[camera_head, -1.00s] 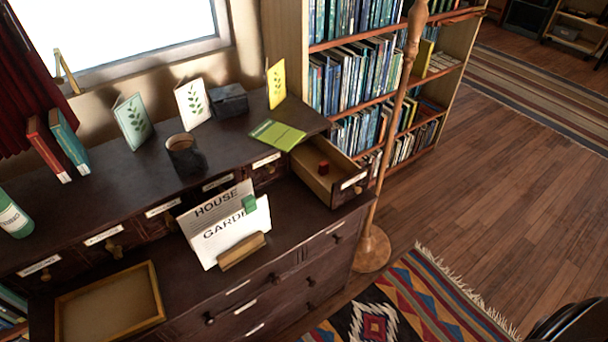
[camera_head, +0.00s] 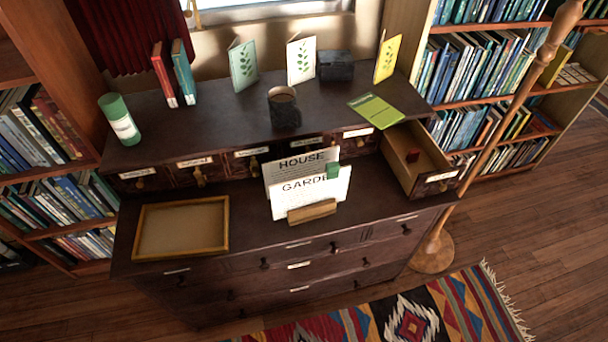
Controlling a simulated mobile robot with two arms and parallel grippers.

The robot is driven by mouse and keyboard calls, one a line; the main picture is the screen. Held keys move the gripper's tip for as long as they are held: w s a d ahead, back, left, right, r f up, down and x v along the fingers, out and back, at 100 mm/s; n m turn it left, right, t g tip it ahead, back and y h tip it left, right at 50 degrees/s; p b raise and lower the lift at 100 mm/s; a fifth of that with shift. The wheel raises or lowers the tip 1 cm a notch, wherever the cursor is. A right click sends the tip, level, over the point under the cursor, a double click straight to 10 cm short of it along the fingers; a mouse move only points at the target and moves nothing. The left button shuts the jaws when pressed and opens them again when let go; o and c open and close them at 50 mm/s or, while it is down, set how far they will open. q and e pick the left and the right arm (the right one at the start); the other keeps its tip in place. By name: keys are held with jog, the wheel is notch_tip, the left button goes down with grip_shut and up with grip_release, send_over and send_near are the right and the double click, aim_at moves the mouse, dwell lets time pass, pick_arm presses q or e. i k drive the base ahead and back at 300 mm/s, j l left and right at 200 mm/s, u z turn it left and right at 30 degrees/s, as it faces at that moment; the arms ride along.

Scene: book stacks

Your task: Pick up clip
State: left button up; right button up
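A small green clip (camera_head: 333,171) sits at the upper right of the white cards (camera_head: 308,183) printed HOUSE and GARDEN. The cards stand in a wooden holder (camera_head: 312,211) on the lower ledge of the dark cabinet. One card stands in front of the other, and the clip overlaps both. Neither of my grippers is in view.
A framed tray (camera_head: 138,233) lies at left on the ledge. A dark mug (camera_head: 283,108), books and cards stand on the upper shelf. A lamp pole (camera_head: 497,137) stands right.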

aim_at(413, 155)
jog(key=i+l, duration=0.15)
jog(key=l, duration=0.25)
jog(key=i+l+z, duration=0.1)
jog(key=l, duration=0.3)
jog(key=i+l, duration=0.15)
jog(key=l, duration=0.2)
jog(key=i+l, duration=0.15)
jog(key=l, duration=0.25)
jog(key=i+l+z, duration=0.1)
jog(key=l, duration=0.25)
jog(key=i, duration=0.05)
